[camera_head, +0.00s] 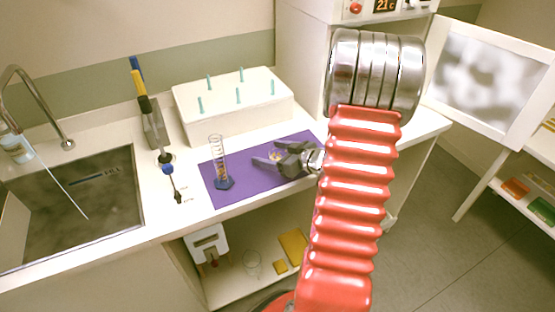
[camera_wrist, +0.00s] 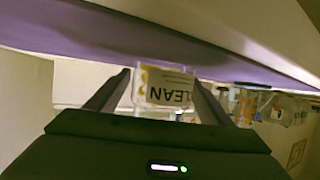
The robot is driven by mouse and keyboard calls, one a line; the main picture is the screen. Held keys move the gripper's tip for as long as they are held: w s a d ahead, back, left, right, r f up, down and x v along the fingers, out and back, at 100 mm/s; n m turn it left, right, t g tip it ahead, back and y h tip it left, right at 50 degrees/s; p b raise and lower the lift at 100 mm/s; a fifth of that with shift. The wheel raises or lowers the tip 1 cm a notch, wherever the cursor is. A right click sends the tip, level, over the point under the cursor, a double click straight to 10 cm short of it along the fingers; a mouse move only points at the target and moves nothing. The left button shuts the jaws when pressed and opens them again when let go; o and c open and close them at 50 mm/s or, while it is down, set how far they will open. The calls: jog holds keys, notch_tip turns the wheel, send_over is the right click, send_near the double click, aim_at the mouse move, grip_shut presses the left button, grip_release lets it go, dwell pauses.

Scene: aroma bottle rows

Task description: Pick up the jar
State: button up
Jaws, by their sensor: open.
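The jar (camera_wrist: 168,88) is a small clear container with a white label bearing dark letters and a yellow-orange patch. In the wrist view it appears upside down against the purple mat, between the two dark fingers of my gripper (camera_wrist: 160,80). My gripper is open, with a finger on each side of the jar; I cannot tell whether either touches it. In the head view my gripper (camera_head: 266,160) is low over the purple mat (camera_head: 235,196), pointing left. The jar (camera_head: 276,155) is small there and partly hidden by the fingers.
A graduated cylinder (camera_head: 220,165) with a blue base stands on the mat left of my gripper. A white rack (camera_head: 235,112) with teal pegs is behind. A pipette stand (camera_head: 152,125) and a sink (camera_head: 75,200) are at left. The mat's front part is clear.

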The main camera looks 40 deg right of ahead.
aim_at(271, 149)
jog(key=shift+c, duration=0.2)
jog(key=c, duration=1.1)
jog(key=shift+r, duration=0.1)
jog(key=shift+r, duration=4.95)
jog(key=shift+s, duration=0.15)
